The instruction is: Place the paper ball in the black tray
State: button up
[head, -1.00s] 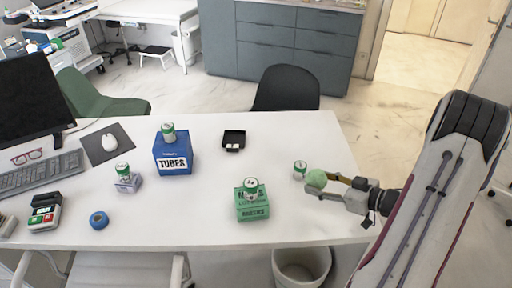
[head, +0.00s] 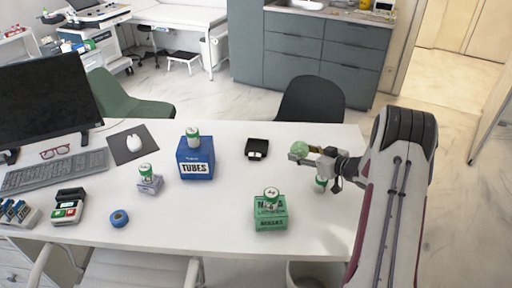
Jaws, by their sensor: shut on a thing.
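My gripper (head: 303,155) is shut on the paper ball (head: 299,148), a round crumpled green ball. It holds the ball above the white desk, to the right of the black tray and a short gap from it. The black tray (head: 257,144) is small and square and sits near the desk's back edge. It holds small white pieces at its front side. One finger is partly hidden behind the ball.
A green-and-white can (head: 321,184) stands just below my gripper, partly covered by it. A green box (head: 270,216) and a blue TUBES box (head: 195,163) each carry a can on top. A black chair (head: 311,101) stands behind the desk. Bare desk lies between the boxes.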

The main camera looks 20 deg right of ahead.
jog(key=w+a+r, duration=0.1)
jog(key=w+a, duration=0.4)
jog(key=w, duration=0.2)
jog(key=w+a+r+h, duration=0.1)
jog(key=w+a+r, duration=0.1)
jog(key=w+a, duration=0.2)
jog(key=w, duration=0.3)
jog(key=shift+w+a+r+m, duration=0.2)
jog(key=shift+w+a+m, duration=0.1)
jog(key=shift+a, duration=0.1)
jog(key=shift+s, duration=0.1)
jog(key=shift+f, duration=3.1)
jog(key=shift+f, duration=1.9)
jog(key=shift+f, duration=0.15)
jog(key=o, duration=0.8)
